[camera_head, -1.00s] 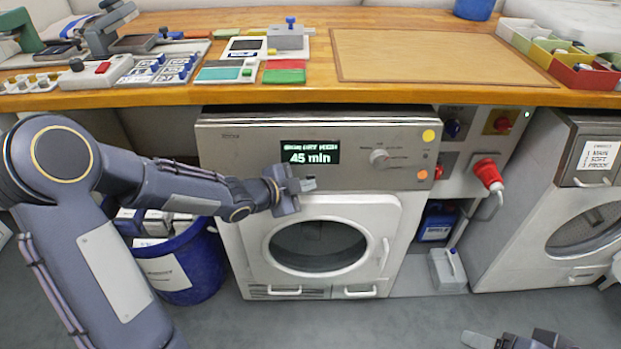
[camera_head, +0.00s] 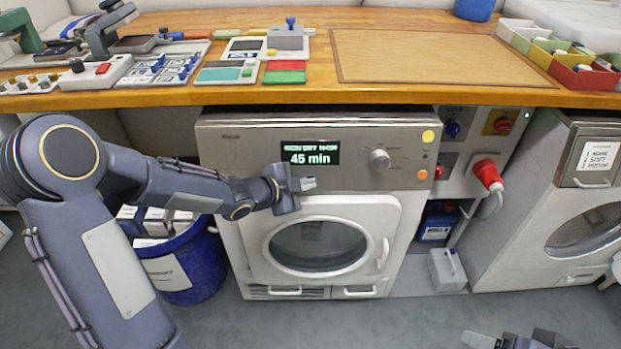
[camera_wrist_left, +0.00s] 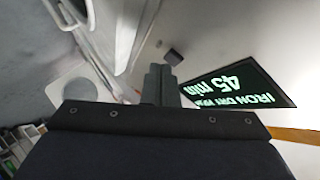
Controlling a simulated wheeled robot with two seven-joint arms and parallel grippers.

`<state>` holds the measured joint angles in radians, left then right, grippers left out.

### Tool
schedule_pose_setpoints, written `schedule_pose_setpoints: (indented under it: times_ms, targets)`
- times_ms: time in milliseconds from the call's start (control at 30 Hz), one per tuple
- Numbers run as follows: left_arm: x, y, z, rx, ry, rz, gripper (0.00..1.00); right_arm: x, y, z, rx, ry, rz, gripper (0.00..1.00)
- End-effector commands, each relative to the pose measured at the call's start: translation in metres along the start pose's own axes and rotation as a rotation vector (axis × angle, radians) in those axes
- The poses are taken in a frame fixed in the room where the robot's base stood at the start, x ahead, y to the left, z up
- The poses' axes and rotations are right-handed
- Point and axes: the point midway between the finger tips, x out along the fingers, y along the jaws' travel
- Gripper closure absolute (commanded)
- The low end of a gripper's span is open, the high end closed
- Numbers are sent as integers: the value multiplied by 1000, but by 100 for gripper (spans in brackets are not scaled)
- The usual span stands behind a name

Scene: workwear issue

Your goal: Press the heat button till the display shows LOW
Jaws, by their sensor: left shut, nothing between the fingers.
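The dryer (camera_head: 225,160) has a front panel whose display (camera_head: 310,154) reads IRON DRY HIGH, 45 min. The display (camera_wrist_left: 238,88) also shows upside down in the left wrist view. A round knob (camera_head: 380,160), a yellow button (camera_head: 428,136) and an orange button (camera_head: 422,174) sit right of the display. My left gripper (camera_head: 308,183) is shut and empty, just below the display. In the left wrist view, a small dark square button (camera_wrist_left: 173,57) is near its fingertips; contact is unclear. No heat label is readable. My right gripper (camera_head: 515,341) shows only partly at the bottom edge.
A wooden counter (camera_head: 240,28) with trays and blocks overhangs the dryer. A blue bin (camera_head: 195,268) stands at its left. A red plug (camera_head: 487,172) and another machine (camera_head: 545,190) are at its right. The floor in front is clear.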

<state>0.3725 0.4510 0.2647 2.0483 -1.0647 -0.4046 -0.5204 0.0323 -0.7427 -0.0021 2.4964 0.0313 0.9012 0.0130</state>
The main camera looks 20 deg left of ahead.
Motion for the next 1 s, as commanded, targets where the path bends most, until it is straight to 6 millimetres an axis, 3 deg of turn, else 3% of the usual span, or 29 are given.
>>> schedule_pose_setpoints:
  times_ms: [1000]
  targets:
    - [5, -4, 4, -1, 0, 0, 100, -2, -1, -1, 0, 0, 0, 37]
